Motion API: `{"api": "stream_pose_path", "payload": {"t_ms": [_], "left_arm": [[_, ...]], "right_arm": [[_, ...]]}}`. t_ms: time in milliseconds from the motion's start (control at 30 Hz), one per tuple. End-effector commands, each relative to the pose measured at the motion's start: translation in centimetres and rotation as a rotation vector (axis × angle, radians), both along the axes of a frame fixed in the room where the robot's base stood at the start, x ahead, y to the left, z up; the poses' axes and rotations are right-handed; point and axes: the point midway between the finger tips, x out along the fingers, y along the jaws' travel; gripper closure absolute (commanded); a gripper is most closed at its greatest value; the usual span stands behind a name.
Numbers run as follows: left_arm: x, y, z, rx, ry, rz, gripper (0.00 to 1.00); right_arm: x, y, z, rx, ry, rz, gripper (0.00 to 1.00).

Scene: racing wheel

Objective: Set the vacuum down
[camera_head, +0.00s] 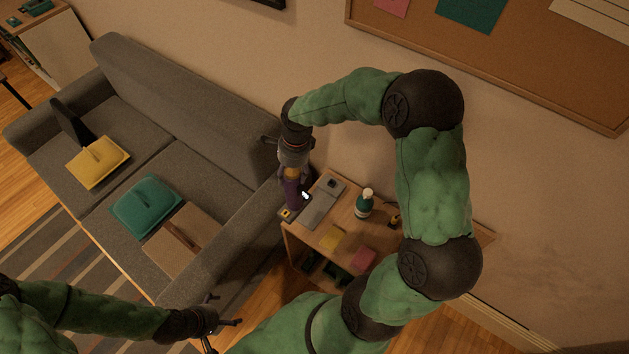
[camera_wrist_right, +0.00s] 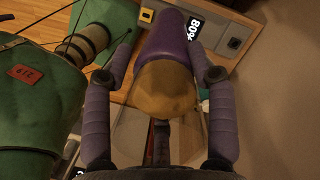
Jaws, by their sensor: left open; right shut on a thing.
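The vacuum is a purple handheld body (camera_head: 291,194) with an amber section, at the left end of a small wooden side table (camera_head: 318,240). In the right wrist view its purple part (camera_wrist_right: 168,40) points away from me and the amber part (camera_wrist_right: 165,92) lies between my fingers. My right gripper (camera_head: 293,168) is shut on the vacuum from above. A dark grey block with a yellow mark (camera_head: 287,213) is right beside the vacuum's lower end; I cannot tell whether they touch. My left gripper (camera_head: 222,322) is open and empty, low in front of the sofa.
A wall is behind. My right arm arches over the table's right side.

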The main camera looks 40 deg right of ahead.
Motion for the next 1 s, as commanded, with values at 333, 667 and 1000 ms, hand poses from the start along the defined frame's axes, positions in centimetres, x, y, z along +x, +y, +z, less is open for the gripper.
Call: {"api": "stream_pose_path", "payload": {"t_ms": [333, 667, 1000], "left_arm": [[0.0, 0.0, -1.4, 0.0, 0.0, 0.0, 0.01], [0.0, 0.0, -1.9, 0.0, 0.0, 0.0, 0.01], [0.0, 0.0, -3.0, 0.0, 0.0, 0.0, 0.01]], "right_arm": [[0.3, -6.1, -4.3, 0.0, 0.0, -0.003, 1.0], [0.6, -8.2, -6.7, -0.001, -0.002, 0.001, 1.0], [0.5, -9.1, -10.1, -0.001, -0.001, 0.002, 1.0]]}}
